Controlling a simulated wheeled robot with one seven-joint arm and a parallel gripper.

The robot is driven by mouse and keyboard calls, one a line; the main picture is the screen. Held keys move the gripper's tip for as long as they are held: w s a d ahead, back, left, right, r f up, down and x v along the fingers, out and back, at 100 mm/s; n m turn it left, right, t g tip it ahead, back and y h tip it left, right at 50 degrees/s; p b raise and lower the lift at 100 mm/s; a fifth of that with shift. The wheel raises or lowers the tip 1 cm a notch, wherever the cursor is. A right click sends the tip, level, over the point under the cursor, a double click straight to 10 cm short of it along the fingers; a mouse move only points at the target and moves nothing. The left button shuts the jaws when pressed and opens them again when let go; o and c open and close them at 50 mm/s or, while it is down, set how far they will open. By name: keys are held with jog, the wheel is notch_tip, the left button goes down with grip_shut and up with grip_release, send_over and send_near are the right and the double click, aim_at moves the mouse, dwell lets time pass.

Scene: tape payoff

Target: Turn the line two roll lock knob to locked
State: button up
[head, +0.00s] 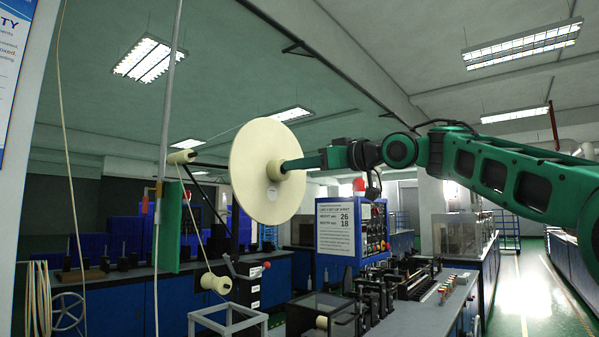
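A large cream roll disc (254,172) stands upright left of centre in the head view. A small cream hub (273,172) sticks out from its middle. No lock knob can be made out clearly; the fingers cover part of the hub area. Which line this roll belongs to is not readable on it.
A blue control panel (374,222) with a white set-up sheet (335,231) stands below my arm. A black box with a red-tipped lever (267,265) is below the disc. A thin upright pole (166,140) is at left. The floor aisle (528,300) at right is clear.

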jog(key=shift+w+a, duration=0.3)
jog(key=shift+a, duration=0.05)
grip_shut()
jog(key=shift+d+m, duration=0.1)
jog(key=shift+m, duration=0.2)
jog(key=shift+w+d+m, duration=0.1)
jog(key=shift+w+m, duration=0.05)
jog(key=shift+m, duration=8.45)
